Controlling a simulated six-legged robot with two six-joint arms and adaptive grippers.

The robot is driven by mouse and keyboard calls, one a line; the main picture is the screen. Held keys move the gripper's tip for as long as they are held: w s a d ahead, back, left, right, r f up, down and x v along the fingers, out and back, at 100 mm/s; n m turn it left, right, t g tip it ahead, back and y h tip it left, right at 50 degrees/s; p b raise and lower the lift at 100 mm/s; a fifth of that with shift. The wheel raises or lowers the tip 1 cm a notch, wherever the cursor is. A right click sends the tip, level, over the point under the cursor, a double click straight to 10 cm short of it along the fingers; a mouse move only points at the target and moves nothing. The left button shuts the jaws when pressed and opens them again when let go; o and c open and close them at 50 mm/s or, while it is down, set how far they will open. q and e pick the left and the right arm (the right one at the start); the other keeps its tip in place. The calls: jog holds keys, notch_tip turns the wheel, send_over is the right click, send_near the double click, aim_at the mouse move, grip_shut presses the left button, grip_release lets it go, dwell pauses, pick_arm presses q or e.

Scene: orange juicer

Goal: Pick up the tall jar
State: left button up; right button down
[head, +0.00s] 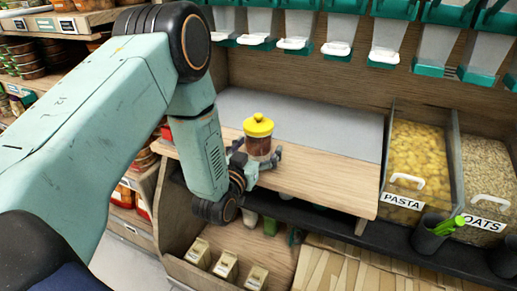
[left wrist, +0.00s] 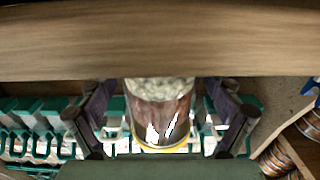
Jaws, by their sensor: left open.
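The tall jar (head: 259,146) has a yellow lid with a knob and reddish-brown contents. It stands upright on the wooden counter (head: 312,183), near its left front part. My left gripper (head: 256,160) is low at the jar, with its fingers open on either side of it. In the left wrist view, which looks upside down, the jar (left wrist: 162,112) is between the two dark fingers of my left gripper (left wrist: 160,100), with gaps on both sides. The jar's lower part is partly hidden by the gripper in the head view. My right gripper is not in view.
Bins of pasta (head: 414,160) and oats (head: 487,170) stand to the right. A dark cup with green handles (head: 432,234) is in front of them. White-and-teal dispensers (head: 338,38) hang above at the back. The counter right of the jar is clear.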

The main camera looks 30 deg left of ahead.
aim_at(257, 115)
pick_arm(q)
jog(key=c, duration=1.4)
jog(key=shift+o, duration=0.2)
jog(key=shift+r, duration=0.1)
notch_tip(257, 115, up, 10)
jog(key=p, duration=0.4)
jog(key=shift+s, duration=0.1)
jog(key=shift+s+r+p, duration=0.1)
jog(key=shift+s+p, duration=0.15)
jog(key=shift+p, duration=0.05)
jog(key=s, duration=0.1)
jog(key=s+p, duration=0.1)
jog(key=shift+s+r, duration=0.3)
jog(key=shift+r, duration=0.05)
jog(key=s+r+p, duration=0.2)
jog(key=s+p, duration=0.1)
jog(key=s, duration=0.5)
jog(key=shift+s+d, duration=0.3)
jog(key=shift+s, duration=0.05)
